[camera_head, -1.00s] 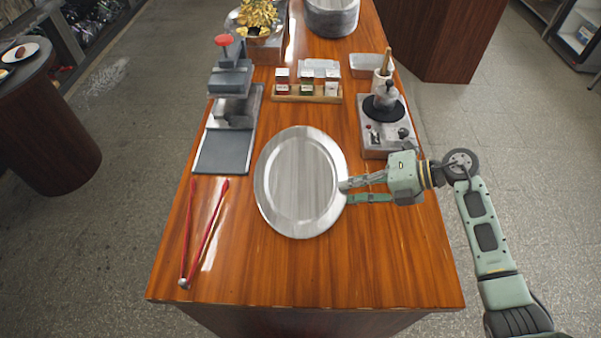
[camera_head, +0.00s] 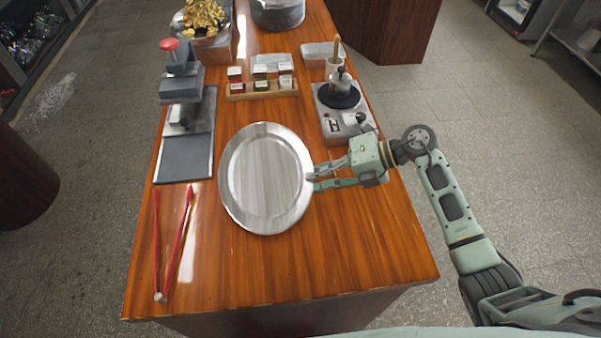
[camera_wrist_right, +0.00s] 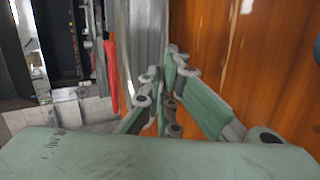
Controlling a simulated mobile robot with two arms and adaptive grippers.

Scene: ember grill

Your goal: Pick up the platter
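In the right wrist view the platter is a grey strip (camera_wrist_right: 146,30) running up from the fingertips (camera_wrist_right: 163,66). The rim appears pinched between them, though the contact is small. My left gripper is out of view.
Red tongs (camera_head: 184,230) lie left of the platter, near a press with a dark plate (camera_head: 186,158). A spice caddy (camera_head: 262,90) stands behind. A small burner (camera_head: 335,127) stands close behind the right gripper. The counter's front (camera_head: 290,265) is clear.

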